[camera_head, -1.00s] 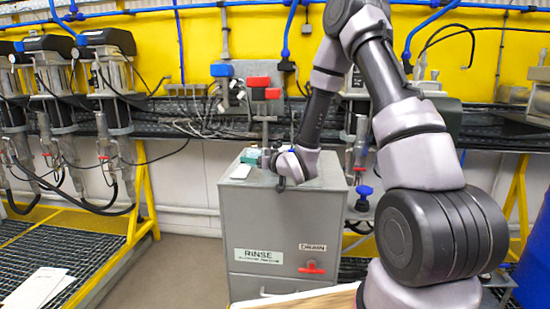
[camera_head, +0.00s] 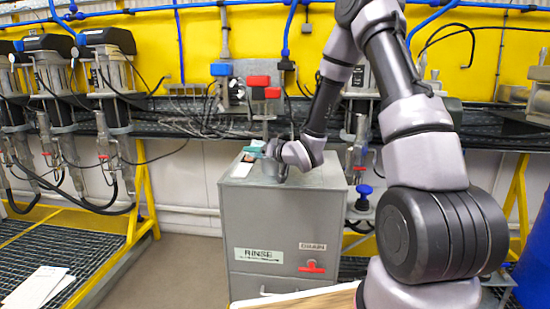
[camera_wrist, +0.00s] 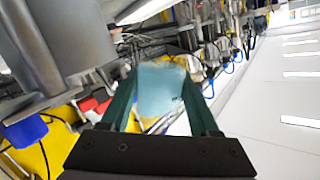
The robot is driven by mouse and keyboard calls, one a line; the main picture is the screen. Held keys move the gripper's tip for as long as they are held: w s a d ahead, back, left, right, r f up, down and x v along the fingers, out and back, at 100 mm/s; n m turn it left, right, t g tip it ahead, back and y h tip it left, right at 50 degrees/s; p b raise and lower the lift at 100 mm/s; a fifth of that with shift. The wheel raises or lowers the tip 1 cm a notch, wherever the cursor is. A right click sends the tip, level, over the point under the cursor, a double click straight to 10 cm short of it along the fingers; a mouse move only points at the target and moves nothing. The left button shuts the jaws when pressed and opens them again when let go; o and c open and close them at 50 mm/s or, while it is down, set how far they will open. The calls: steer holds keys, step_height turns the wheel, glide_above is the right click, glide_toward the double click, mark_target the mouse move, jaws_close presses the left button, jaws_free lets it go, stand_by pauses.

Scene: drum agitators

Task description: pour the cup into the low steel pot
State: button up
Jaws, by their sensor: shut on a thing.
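My gripper (camera_head: 268,149) is above the top of the grey cabinet, near its back left. In the wrist view, the two dark green fingers of my gripper (camera_wrist: 163,100) are closed on a pale blue-green cup (camera_wrist: 161,88). The cup shows in the head view as a small teal patch (camera_head: 253,147) at the fingertips. It appears tilted, but its contents cannot be seen. I cannot make out the low steel pot for certain in either view; my wrist hides part of the cabinet top.
The grey cabinet (camera_head: 285,222) has RINSE and DRAIN labels and a red tap (camera_head: 312,267). A white card (camera_head: 240,165) lies on its top left. Agitator units (camera_head: 108,75) line the left. The cabinet's right top is clear.

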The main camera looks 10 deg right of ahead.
mark_target(263, 143)
steer(key=shift+w+d+r+m+g+y+p, duration=0.2)
steer(key=shift+w+d+r+m+p, duration=0.15)
steer(key=shift+d+m+p, duration=0.25)
steer(key=shift+w+d+r+m+g+y+p, duration=0.1)
steer(key=shift+w+d+r+m+y+p, duration=0.2)
steer(key=shift+m, duration=0.5)
stand_by(1.2)
steer(key=shift+w+d+r+m+y+p, duration=0.15)
steer(key=shift+r+m+p, duration=0.2)
steer(key=shift+m, duration=0.25)
steer(key=shift+s+a+r+m+y+p, duration=0.1)
steer(key=shift+r+m+y+p, duration=0.1)
steer(key=shift+m+p, duration=0.35)
stand_by(1.3)
steer(key=shift+d+f+m+g+p, duration=0.1)
steer(key=shift+f+m+g+p, duration=0.3)
steer(key=shift+m, duration=0.45)
stand_by(0.6)
steer(key=shift+w+r+m+y+p, duration=0.1)
steer(key=shift+r+m+y+p, duration=0.3)
steer(key=shift+m, duration=0.3)
stand_by(0.6)
steer(key=shift+d+f, duration=0.1)
steer(key=shift+d, duration=0.05)
